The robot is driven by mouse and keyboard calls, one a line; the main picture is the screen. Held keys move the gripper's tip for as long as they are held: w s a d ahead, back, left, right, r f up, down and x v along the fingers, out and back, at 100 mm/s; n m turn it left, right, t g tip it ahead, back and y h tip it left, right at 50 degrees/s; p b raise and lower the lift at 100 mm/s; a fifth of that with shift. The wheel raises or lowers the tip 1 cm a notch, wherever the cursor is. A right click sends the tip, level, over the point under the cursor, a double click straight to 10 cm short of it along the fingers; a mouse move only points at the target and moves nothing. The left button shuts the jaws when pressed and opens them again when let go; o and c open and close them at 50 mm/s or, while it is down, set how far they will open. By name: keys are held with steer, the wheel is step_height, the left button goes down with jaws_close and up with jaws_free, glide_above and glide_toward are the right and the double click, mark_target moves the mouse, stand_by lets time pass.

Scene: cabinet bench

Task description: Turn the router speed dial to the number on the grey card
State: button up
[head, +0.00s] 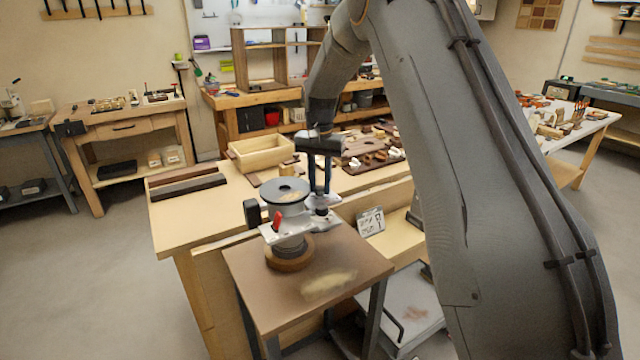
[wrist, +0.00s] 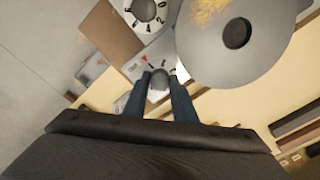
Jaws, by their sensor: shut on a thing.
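The router (head: 285,195) stands on a small brown-topped stand, with a grey round top, a pale plate and a red lever. My gripper (head: 320,190) reaches down to the right part of its plate. In the wrist view my gripper (wrist: 158,80) is shut on a dark knob (wrist: 159,77), its fingers on both sides. A pale dial face with a red mark and partly hidden figures shows around this knob. A second dial (wrist: 145,10) with a dark knob and figures, including 2 and 4, shows at the top. A pale card (head: 370,221) leans at the bench front; its marks are unreadable.
The router's grey disc (wrist: 236,38) is close to the right of my fingers. A wooden box (head: 261,153) and dark bars (head: 187,190) lie on the bench behind.

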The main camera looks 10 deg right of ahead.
mark_target(320, 187)
steer(key=o, duration=1)
steer(key=shift+o, duration=0.2)
steer(key=shift+r, duration=0.1)
step_height(320, 187, up, 8)
steer(key=shift+f+b, duration=0.15)
steer(key=shift+b, duration=0.85)
